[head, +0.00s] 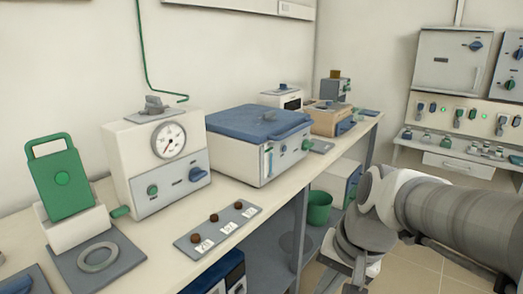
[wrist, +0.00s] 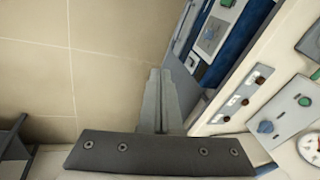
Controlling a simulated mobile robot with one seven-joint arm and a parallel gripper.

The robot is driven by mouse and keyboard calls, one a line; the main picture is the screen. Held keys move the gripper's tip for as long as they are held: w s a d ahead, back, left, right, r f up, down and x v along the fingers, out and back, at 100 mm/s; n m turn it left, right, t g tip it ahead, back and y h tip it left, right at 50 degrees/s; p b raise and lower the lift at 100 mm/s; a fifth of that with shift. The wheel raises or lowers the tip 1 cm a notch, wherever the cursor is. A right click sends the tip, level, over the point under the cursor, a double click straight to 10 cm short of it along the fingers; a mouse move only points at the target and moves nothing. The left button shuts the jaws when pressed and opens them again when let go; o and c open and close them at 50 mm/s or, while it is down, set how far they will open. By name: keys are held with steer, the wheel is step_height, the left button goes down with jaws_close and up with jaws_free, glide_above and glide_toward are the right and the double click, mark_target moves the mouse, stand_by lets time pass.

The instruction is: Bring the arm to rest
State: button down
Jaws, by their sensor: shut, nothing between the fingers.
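My gripper (wrist: 160,75) shows in the wrist view with its two grey fingers together and nothing between them. It hangs over the tiled floor (wrist: 95,60), beside the bench edge, touching nothing that I can see. In the head view my arm reaches in from the right, bent in front of the bench (head: 160,265). The lower end of the arm is cut off by the bottom edge there, so the fingertips are not clear.
On the bench stand a gauge unit (head: 160,160), a blue-lidded furnace (head: 235,155), a green-handled holder (head: 62,180) and a grey plate with brown knobs (head: 195,243). A green bin (head: 319,207) is by the lower shelf. Open floor (head: 425,270) lies right of the bench.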

steer(key=s+d+r+n+t+h, duration=0.2)
steer(key=s+d+r+n+t, duration=0.15)
steer(key=s+n, duration=0.2)
step_height(320, 180, up, 22)
steer(key=p, duration=2.1)
steer(key=shift+s+f+m, duration=0.15)
steer(key=shift+f+m, duration=0.05)
steer(key=shift+m, duration=0.15)
steer(key=shift+a+g, duration=0.25)
